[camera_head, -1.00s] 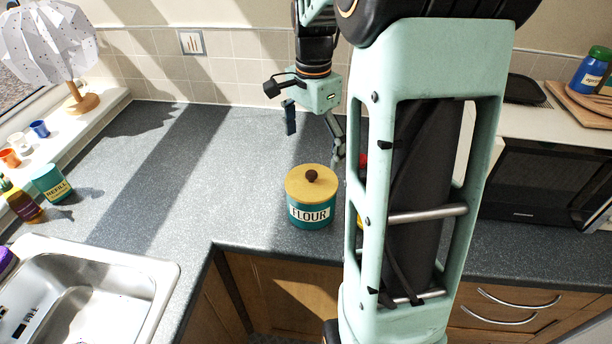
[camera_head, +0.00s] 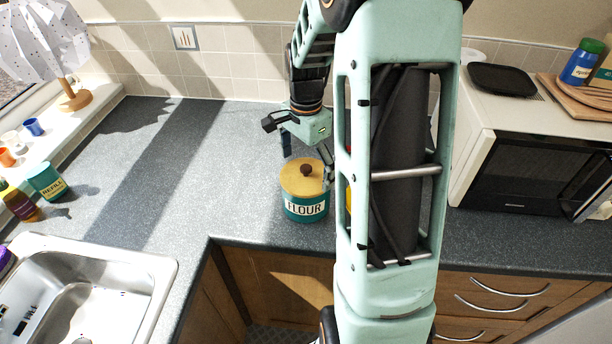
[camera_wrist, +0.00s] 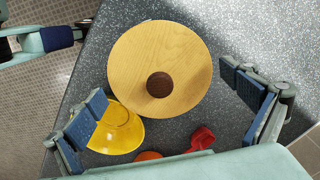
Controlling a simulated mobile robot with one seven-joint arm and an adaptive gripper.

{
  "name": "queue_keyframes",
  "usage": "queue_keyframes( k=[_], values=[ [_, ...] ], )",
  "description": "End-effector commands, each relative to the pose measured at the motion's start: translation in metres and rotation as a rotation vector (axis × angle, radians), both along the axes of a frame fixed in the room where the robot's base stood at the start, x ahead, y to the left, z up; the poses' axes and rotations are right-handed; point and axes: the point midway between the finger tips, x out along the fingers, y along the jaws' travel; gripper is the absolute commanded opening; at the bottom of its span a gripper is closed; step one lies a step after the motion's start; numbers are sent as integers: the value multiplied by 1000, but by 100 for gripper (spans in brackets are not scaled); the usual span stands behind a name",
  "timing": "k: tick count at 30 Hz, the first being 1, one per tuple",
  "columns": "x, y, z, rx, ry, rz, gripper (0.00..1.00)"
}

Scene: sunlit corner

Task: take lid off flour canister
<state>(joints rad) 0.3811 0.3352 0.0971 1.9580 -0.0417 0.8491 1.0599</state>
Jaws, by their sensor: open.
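The flour canister (camera_head: 305,209) is teal with a white FLOUR label and stands upright on the worktop near its inner corner. Its round wooden lid (camera_head: 293,178) is seated on top, with a dark brown knob (camera_head: 306,170) at the middle. In the wrist view the lid (camera_wrist: 150,55) and knob (camera_wrist: 160,85) are seen from above, and the lid hides the canister. My gripper (camera_head: 306,166) is open and empty above the canister, its fingers toward the lid's back and right. In the wrist view the gripper (camera_wrist: 168,108) has its blue-padded fingers wide apart, with the knob between them and a little ahead.
A yellow bowl (camera_wrist: 118,132) and a red object (camera_wrist: 201,139) lie beside the canister, partly hidden by my arm in the head view. A sink (camera_head: 90,290) is at the left front, a microwave (camera_head: 515,170) at the right. The worktop left of the canister is clear.

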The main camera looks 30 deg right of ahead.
Motion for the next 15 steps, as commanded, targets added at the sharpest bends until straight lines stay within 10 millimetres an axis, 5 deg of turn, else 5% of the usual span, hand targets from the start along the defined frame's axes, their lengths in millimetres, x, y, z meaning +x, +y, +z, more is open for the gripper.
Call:
queue_keyframes(
  k=[15],
  values=[
    [0, 1, -1, 1, -1, 0, 38]
  ],
)
